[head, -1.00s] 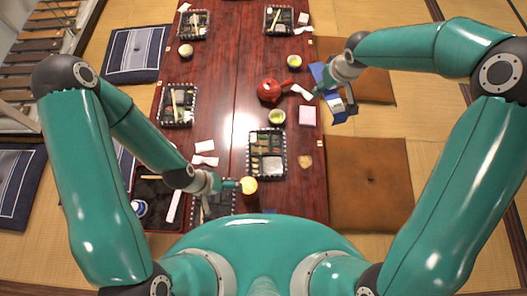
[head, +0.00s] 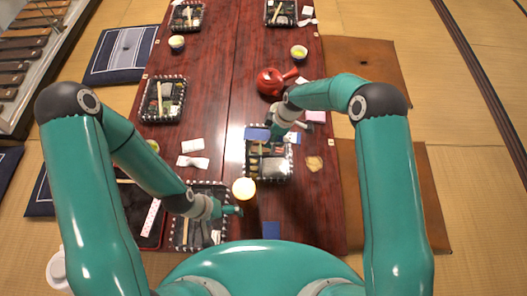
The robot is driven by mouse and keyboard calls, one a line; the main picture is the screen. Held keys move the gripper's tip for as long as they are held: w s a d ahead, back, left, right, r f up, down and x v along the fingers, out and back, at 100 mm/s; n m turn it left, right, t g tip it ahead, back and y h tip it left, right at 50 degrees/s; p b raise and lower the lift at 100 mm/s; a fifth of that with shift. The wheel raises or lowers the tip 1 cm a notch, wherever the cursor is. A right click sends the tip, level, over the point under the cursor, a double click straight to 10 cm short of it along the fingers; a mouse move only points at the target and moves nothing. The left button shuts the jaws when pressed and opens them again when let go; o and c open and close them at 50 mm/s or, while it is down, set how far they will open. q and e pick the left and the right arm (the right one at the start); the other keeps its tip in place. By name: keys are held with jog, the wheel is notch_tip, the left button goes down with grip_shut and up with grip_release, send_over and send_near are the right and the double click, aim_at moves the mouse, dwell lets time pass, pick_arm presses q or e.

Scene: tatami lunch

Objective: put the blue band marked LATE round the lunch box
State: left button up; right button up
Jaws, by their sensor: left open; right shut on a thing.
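My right gripper (head: 277,134) is shut on a blue band (head: 257,133), whose blue also shows on the gripper's right side. Its marking cannot be read. The band is over the far end of a black lunch box (head: 268,170) with food in compartments, in the middle of the table's near part. I cannot tell whether it touches the box. My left gripper (head: 232,210) is open, beside the right edge of another black lunch box (head: 187,232) at the near left. The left arm hides part of that box.
A pale yellow round thing (head: 243,189) stands between the two near boxes. A flat blue piece (head: 271,230) lies at the near edge. A red teapot (head: 269,82) stands behind the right gripper. White papers (head: 193,161) lie left of centre.

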jog(key=n+b, duration=0.1)
jog(key=b, duration=0.1)
send_over(264, 157)
jog(key=f, duration=0.4)
jog(key=shift+w+d+f, duration=0.2)
jog(key=shift+f, duration=1)
pick_arm(q)
notch_tip(264, 157, down, 6)
jog(key=shift+r+b, duration=0.25)
jog(key=shift+b, duration=0.9)
pick_arm(e)
notch_tip(264, 157, down, 4)
jog(key=shift+r, duration=0.2)
pick_arm(q)
jog(key=shift+f+b, duration=0.6)
pick_arm(e)
jog(key=shift+f, duration=0.6)
jog(key=shift+s+f, duration=0.1)
